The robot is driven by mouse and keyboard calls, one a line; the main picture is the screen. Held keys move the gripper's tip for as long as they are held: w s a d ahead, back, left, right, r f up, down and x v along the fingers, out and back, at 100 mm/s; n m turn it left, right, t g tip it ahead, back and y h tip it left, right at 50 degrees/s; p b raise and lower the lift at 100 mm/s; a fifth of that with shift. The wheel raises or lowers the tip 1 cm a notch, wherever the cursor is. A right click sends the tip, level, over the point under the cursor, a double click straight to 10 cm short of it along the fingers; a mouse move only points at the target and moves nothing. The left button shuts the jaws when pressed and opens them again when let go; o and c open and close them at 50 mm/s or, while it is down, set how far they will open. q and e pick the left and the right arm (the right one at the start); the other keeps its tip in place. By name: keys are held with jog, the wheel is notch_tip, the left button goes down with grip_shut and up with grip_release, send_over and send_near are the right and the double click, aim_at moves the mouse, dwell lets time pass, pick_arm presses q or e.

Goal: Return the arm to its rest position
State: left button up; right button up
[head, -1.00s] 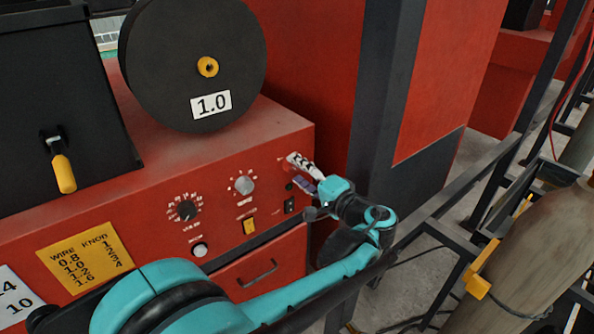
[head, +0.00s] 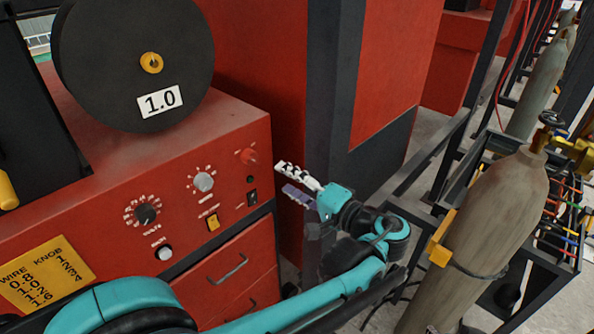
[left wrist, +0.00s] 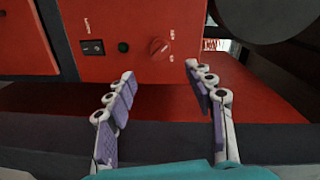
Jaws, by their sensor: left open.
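My left arm comes in from the lower left of the head view in teal and black. Its left gripper (head: 287,182) is open, with white fingers and purple pads, in the air just right of the red machine's control panel. In the left wrist view the two fingers (left wrist: 157,85) stand wide apart with nothing between them. The red knob (head: 248,156) on the panel is close to the fingertips but apart from them; it also shows in the left wrist view (left wrist: 159,47). My right gripper is not in view.
The red machine (head: 110,200) has knobs, switches, drawers and a black spool (head: 135,60) marked 1.0 on top. A grey gas cylinder (head: 480,230) stands at the right by dark metal rails. A tall red cabinet (head: 400,60) is behind the gripper.

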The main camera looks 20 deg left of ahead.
pick_arm(q)
jog(key=s+a+f+h+b, duration=0.2)
jog(key=f+b, duration=0.1)
jog(key=f, duration=0.3)
jog(key=s+a+f+h+b, duration=0.1)
jog(key=a+f+h+b, duration=0.1)
jog(key=f, duration=0.4)
jog(key=s+d+f+h+b, duration=0.2)
jog(key=s+f+h+b, duration=0.1)
jog(key=f, duration=0.4)
jog(key=s+d+f+n+h+b, duration=0.1)
jog(key=s+d+f+h+b, duration=0.2)
jog(key=f, duration=0.5)
jog(key=s+d+f+n+h+b, duration=0.1)
jog(key=s+d+f+h+b, duration=0.2)
jog(key=s+f+h+b, duration=0.1)
notch_tip(320, 180, down, 4)
jog(key=shift+s+r+t+h+b, duration=0.1)
jog(key=shift+s+t+h+b, duration=0.35)
jog(key=shift+h, duration=0.65)
